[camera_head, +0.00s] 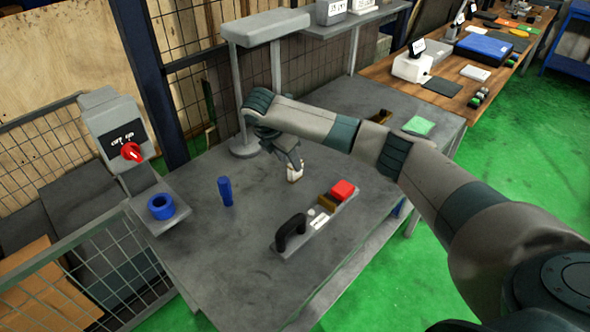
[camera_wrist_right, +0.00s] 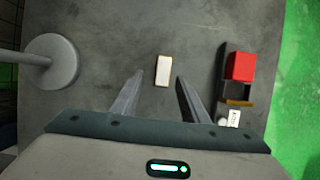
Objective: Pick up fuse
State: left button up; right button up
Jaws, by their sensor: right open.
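The fuse appears to be a small white block with tan edges (camera_wrist_right: 163,71). In the right wrist view it lies between and slightly beyond my fingertips. In the head view it shows as a small pale piece (camera_head: 295,174) on the grey table, just below my right gripper (camera_head: 294,160). My right gripper is open, and its two fingers (camera_wrist_right: 159,82) point down at the table with nothing between them. I cannot tell the exact gap from fingertips to fuse. My left gripper is not in view.
A device with a black handle (camera_head: 290,232) and a red block (camera_head: 343,190) sits right of the fuse. A blue cylinder (camera_head: 226,191) stands to the left, and a blue ring (camera_head: 161,206) lies on a side shelf. A grey post (camera_wrist_right: 52,63) stands behind.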

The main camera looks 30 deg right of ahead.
aim_at(293, 176)
jog(key=shift+d+f, duration=0.1)
jog(key=shift+d+f+p, duration=0.15)
jog(key=shift+f+p, duration=0.05)
jog(key=shift+p, duration=0.2)
jog(key=p+x, duration=0.1)
jog(key=x, duration=0.3)
jog(key=shift+s+d+r+p, duration=0.1)
jog(key=shift+d+p, duration=0.05)
jog(key=shift+p, duration=0.15)
jog(key=shift+f, duration=0.25)
grip_shut()
